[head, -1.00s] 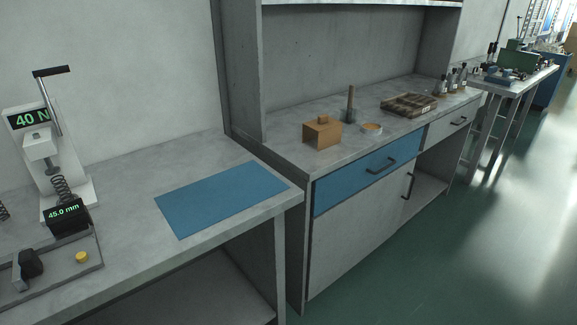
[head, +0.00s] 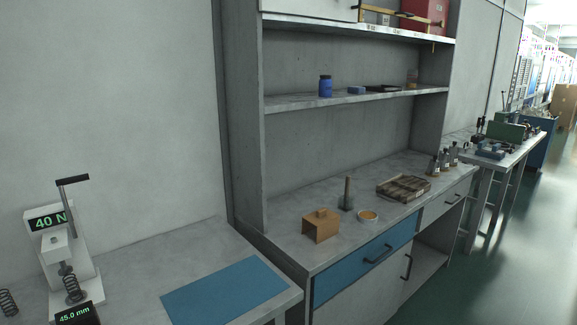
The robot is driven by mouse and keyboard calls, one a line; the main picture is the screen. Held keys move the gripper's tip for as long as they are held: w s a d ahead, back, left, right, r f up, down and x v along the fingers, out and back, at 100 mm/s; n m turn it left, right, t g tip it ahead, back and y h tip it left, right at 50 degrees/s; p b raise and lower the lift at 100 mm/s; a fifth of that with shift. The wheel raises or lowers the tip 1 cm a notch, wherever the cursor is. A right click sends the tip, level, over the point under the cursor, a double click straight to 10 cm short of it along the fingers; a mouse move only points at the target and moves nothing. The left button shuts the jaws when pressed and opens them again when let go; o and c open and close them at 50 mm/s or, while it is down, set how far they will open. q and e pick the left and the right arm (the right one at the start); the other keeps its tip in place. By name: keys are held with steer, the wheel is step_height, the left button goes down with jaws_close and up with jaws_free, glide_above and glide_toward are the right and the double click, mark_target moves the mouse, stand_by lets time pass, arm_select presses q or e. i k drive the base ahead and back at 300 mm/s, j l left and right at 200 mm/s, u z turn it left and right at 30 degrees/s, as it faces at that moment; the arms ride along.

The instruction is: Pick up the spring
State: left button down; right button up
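A dark coil spring (head: 72,289) stands upright in the white spring tester (head: 65,245) at the left, under its press head. The tester has a black lever and a display reading 40 N; a second display below reads 45.0 mm. Another dark coil spring (head: 8,302) stands on the bench at the far left edge, partly cut off by the picture. I cannot tell from the frames which spring is meant. Neither of my grippers is in view.
A blue mat (head: 225,292) lies bare on the near bench. The cabinet counter at right holds a brown box (head: 320,226), a dark post (head: 347,195), a round dish (head: 368,216) and a divided tray (head: 403,188). Shelves above hold a blue bottle (head: 325,86). Green floor is open at right.

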mark_target(78, 286)
steer(key=u, duration=1.4)
